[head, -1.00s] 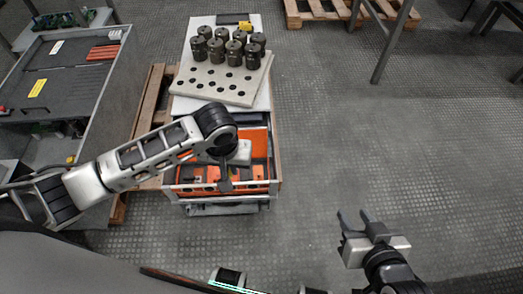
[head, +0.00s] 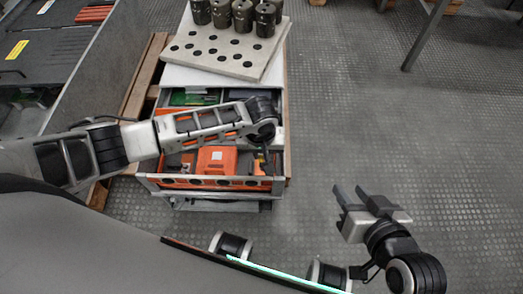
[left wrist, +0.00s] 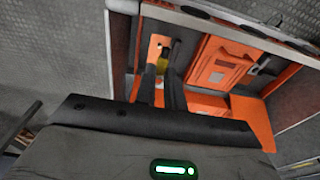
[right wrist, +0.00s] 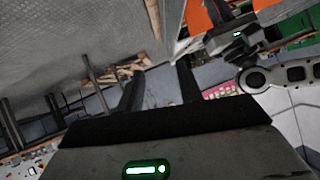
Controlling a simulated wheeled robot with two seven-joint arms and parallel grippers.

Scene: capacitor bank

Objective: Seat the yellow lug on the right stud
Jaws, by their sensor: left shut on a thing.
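My left gripper (head: 264,158) reaches down into the right part of an open drawer (head: 215,183) in the head view. In the left wrist view its fingertips (left wrist: 163,72) are close together around a small yellow piece (left wrist: 165,63), which looks like the yellow lug. The piece lies over an orange part (left wrist: 158,46) and is mostly hidden by the fingers. My right gripper (head: 352,192) is open and empty over the floor, to the right of the drawer; its spread fingers also show in the right wrist view (right wrist: 158,88). I cannot make out the right stud in any view.
A grey cabinet (head: 85,70) stands left. The floor (head: 340,110) on the right is clear.

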